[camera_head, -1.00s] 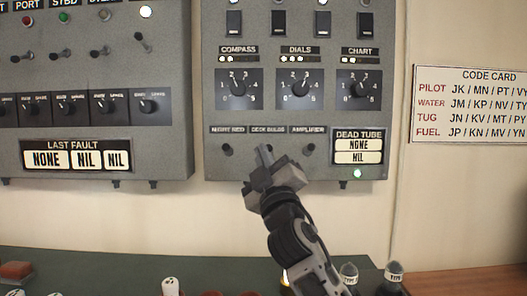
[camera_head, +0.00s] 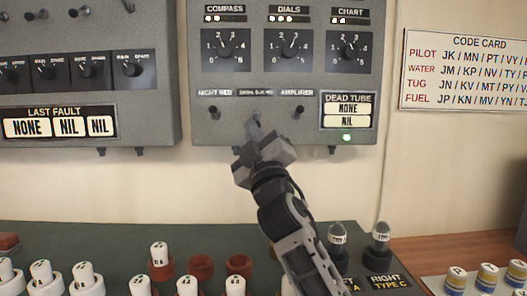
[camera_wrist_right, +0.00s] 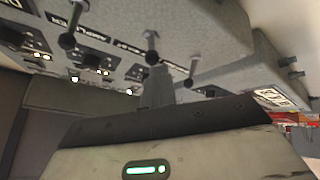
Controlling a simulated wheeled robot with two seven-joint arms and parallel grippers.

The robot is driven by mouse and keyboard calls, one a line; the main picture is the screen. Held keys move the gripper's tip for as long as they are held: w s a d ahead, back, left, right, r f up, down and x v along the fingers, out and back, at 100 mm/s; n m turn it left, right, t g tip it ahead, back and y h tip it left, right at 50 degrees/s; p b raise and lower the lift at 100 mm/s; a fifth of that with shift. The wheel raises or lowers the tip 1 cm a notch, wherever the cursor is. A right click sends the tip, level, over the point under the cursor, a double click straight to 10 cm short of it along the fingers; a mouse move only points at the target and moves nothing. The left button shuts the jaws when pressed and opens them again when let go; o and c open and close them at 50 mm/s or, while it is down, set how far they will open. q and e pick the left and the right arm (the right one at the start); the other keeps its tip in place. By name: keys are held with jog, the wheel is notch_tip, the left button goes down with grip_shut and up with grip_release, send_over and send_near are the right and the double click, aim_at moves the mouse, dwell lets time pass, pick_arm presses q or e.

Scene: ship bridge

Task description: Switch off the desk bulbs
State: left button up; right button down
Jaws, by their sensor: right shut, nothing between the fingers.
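The desk bulbs label (camera_head: 256,92) is on the grey wall panel (camera_head: 205,70), between the night red switch (camera_head: 214,112) and the amplifier switch (camera_head: 298,112). My right gripper (camera_head: 254,122) is shut and empty, just below that label, and hides the middle switch in the head view. In the right wrist view, the middle switch (camera_wrist_right: 151,45) hangs just above my right gripper's fingers (camera_wrist_right: 157,88); I cannot tell whether they touch. My left gripper is not in view.
A dead tube plate (camera_head: 347,98) with a lit green lamp (camera_head: 347,138) is right of the switches. Below is a green desk (camera_head: 100,236) with several white-capped pegs and red sockets. Two dark-based bulbs (camera_head: 338,235) stand near my right arm. A code card (camera_head: 465,70) hangs at right.

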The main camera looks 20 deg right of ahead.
pick_arm(q)
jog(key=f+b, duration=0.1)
jog(key=b, duration=0.1)
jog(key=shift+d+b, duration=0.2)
jog(key=shift+b, duration=0.15)
pick_arm(e)
jog(key=v, duration=1.5)
